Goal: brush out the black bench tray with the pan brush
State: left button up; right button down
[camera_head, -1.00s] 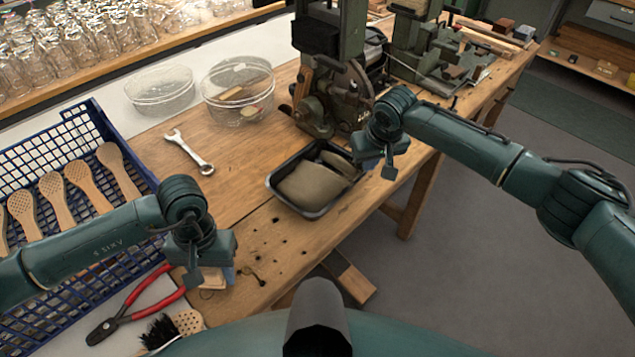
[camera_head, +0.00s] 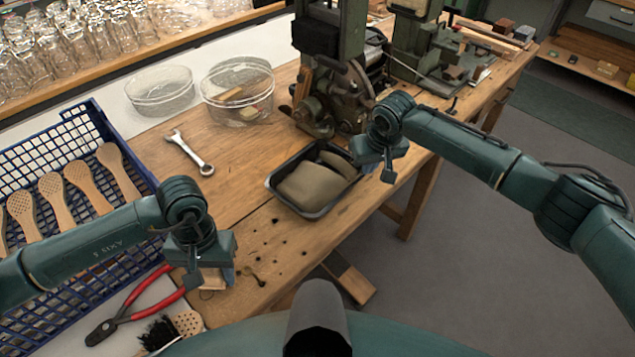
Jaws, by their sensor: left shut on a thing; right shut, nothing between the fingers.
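The black bench tray (camera_head: 273,186) lies near the bench's front edge, with two smooth olive-brown mounds (camera_head: 312,187) in it. My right gripper (camera_head: 387,175) is shut and empty, beside the tray's right end; its height above the bench is hard to judge. My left gripper (camera_head: 214,280) is shut on a pale wooden piece (camera_head: 213,277) at the bench's front left. The gripper hides most of that piece, so I cannot tell whether it is the pan brush. A brush with black bristles (camera_head: 157,334) and a perforated wooden head (camera_head: 187,322) lies below it at the lower left.
Red-handled pliers (camera_head: 150,297) lie left of my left gripper. A blue crate (camera_head: 75,130) holds several perforated wooden brush blanks. A wrench (camera_head: 188,153) and two clear round tubs (camera_head: 162,98) lie behind. A green machine (camera_head: 335,90) stands behind the tray. Bare bench shows left of the tray.

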pick_arm(q)
jog(key=shift+r+p, duration=2.9)
jog(key=shift+r, duration=0.25)
jog(key=shift+f, duration=0.1)
